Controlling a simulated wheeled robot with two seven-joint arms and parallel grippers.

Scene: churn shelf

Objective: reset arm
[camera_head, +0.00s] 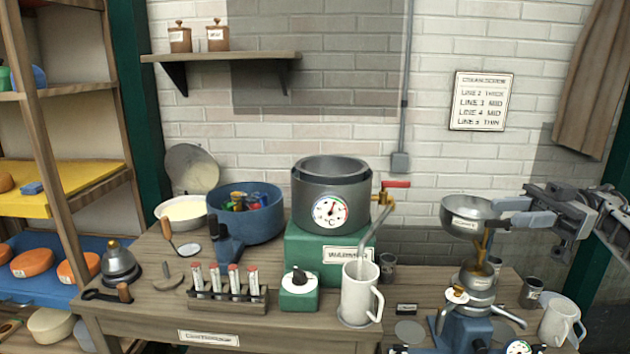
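My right gripper (497,214) reaches in from the right edge, at the right rim of a metal funnel bowl (466,226). My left gripper is not in view.
A grey pot with a dial (332,190) stands on a green heater (314,252). A white jug (357,297), a test-tube rack (228,299), a blue tub (262,222) and a bell (119,266) crowd the bench. A white mug (558,325) stands below my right arm.

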